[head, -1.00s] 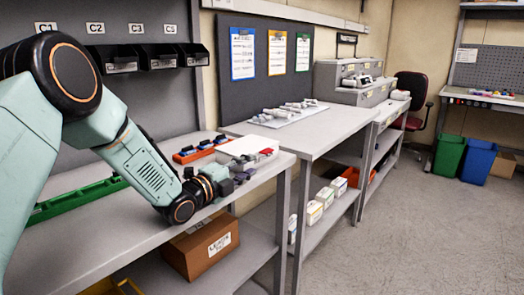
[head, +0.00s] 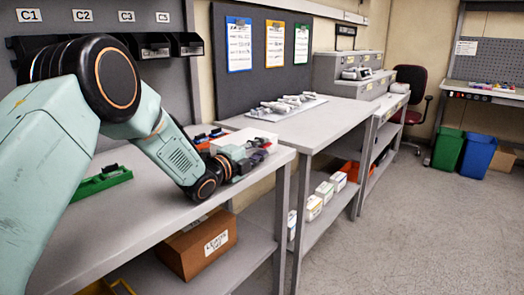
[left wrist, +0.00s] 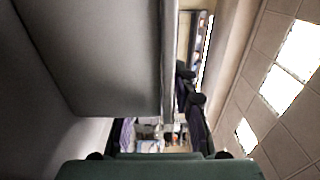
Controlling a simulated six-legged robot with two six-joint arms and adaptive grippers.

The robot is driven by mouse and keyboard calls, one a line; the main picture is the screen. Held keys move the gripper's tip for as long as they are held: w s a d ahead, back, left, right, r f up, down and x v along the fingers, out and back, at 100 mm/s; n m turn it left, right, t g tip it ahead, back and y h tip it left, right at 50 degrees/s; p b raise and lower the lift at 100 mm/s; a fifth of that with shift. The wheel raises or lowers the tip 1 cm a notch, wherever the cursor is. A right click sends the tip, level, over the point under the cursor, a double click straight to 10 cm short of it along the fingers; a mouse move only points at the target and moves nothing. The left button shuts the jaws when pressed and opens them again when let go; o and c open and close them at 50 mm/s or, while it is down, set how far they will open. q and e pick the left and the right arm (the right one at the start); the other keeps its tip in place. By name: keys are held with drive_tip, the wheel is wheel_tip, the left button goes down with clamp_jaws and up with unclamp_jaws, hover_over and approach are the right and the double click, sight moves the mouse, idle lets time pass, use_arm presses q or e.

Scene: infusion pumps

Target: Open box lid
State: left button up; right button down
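A white box (head: 250,134) sits near the right end of the near grey bench in the head view, partly hidden behind my left gripper. I cannot tell its lid from its body. My left gripper (head: 257,160) is at the near side of this box, over the bench edge; I cannot tell whether they touch. In the left wrist view, a large pale grey surface (left wrist: 95,60) fills the upper left, very close. The left fingers (left wrist: 157,132) stand apart there, with background showing between them. My right gripper is in neither view.
A green tray (head: 103,183) lies on the near bench (head: 150,225), and a brown carton (head: 198,247) is on the shelf below. A second bench (head: 322,122) holds a white tray of small parts. Dark bins hang on the wall behind.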

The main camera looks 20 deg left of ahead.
use_arm(q)
drive_tip(key=shift+w+d+r, duration=0.25)
drive_tip(key=shift+d+r, duration=0.1)
drive_tip(key=shift+d, duration=0.1)
drive_tip(key=shift+w+a+f, duration=0.2)
drive_tip(key=shift+w+f, duration=0.05)
drive_tip(key=shift+c, duration=0.5)
drive_tip(key=shift+s+d+r, duration=0.15)
drive_tip(key=shift+s+r, duration=0.05)
drive_tip(key=c, duration=0.4)
drive_tip(key=shift+w+f, duration=0.1)
clamp_jaws()
